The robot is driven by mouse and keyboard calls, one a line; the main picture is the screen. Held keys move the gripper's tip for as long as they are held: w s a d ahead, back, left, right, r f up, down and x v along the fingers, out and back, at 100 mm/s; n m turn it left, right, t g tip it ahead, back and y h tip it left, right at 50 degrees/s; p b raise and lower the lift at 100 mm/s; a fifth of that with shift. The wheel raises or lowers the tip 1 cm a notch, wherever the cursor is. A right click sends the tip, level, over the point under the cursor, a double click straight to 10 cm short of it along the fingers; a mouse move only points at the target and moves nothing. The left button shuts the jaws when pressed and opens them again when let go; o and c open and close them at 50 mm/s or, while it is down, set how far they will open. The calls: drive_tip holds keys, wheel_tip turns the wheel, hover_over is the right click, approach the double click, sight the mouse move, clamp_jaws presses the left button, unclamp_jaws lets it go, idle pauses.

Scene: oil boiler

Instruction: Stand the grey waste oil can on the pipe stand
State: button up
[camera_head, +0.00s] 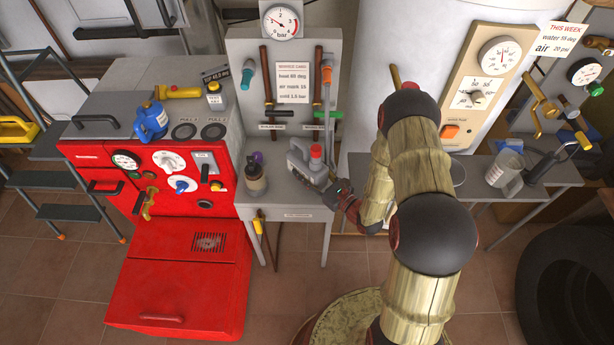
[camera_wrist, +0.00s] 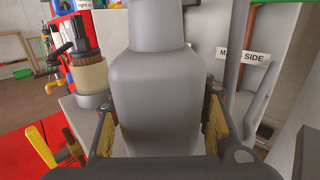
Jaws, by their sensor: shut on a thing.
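The grey waste oil can (camera_head: 305,164) has a red cap and is above the small grey bench (camera_head: 285,212). I cannot tell whether its base touches the bench. My gripper (camera_head: 338,190) reaches it from the right and front. In the wrist view the can (camera_wrist: 155,90) fills the middle, upright, between the two yellow-padded fingers of my gripper (camera_wrist: 163,112), which are closed on its sides. Its base is hidden by my gripper. I cannot tell for sure which structure is the pipe stand; a narrow grey table (camera_head: 540,176) stands at the right.
A brown-and-cream bottle (camera_head: 256,178) stands left of the can; it also shows in the wrist view (camera_wrist: 90,75). The red boiler (camera_head: 190,245) is farther left, with a blue can (camera_head: 150,122) on top.

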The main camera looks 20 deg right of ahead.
drive_tip(key=shift+f+b, duration=0.5)
drive_tip(key=shift+f, duration=0.95)
drive_tip(key=shift+f, duration=0.1)
drive_tip(key=o, duration=1.3)
drive_tip(key=shift+s, duration=0.1)
drive_tip(key=p+v, duration=0.2)
drive_tip(key=v, duration=0.9)
drive_tip(key=shift+s+d, duration=0.2)
drive_tip(key=shift+s, duration=0.25)
